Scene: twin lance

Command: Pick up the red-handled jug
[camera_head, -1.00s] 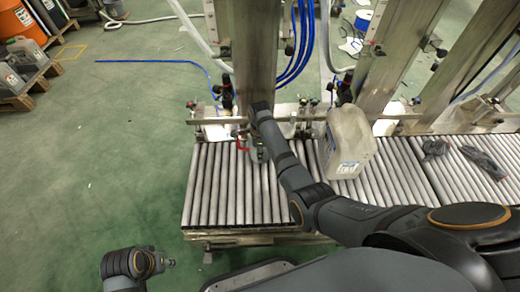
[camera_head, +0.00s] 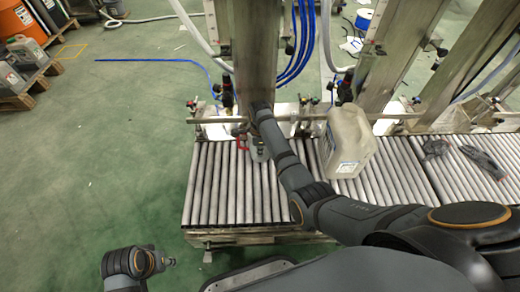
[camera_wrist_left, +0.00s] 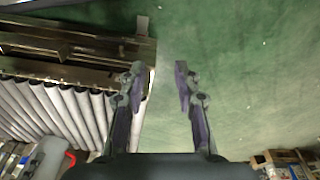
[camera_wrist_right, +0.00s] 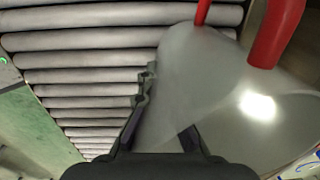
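The red-handled jug is grey and smooth. In the head view its red handle (camera_head: 243,142) shows at the far edge of the rollers, with most of its body hidden behind my right arm. In the right wrist view the jug body (camera_wrist_right: 205,85) fills the right side, with the red handle (camera_wrist_right: 275,35) at the top right. My right gripper (camera_wrist_right: 165,105) is open at the jug's side. Its left finger lies along the jug's edge; the right finger's tip is hidden by the body. Firm contact cannot be told. My left gripper (camera_wrist_left: 160,70) is open and empty, away from the jug.
A large pale jug (camera_head: 347,142) stands on the roller conveyor (camera_head: 225,195), right of my right arm. Dark grey cloth-like pieces (camera_head: 485,163) lie further right. A metal column (camera_head: 254,55) and rail stand behind the rollers. The green floor (camera_head: 110,160) at left is mostly clear.

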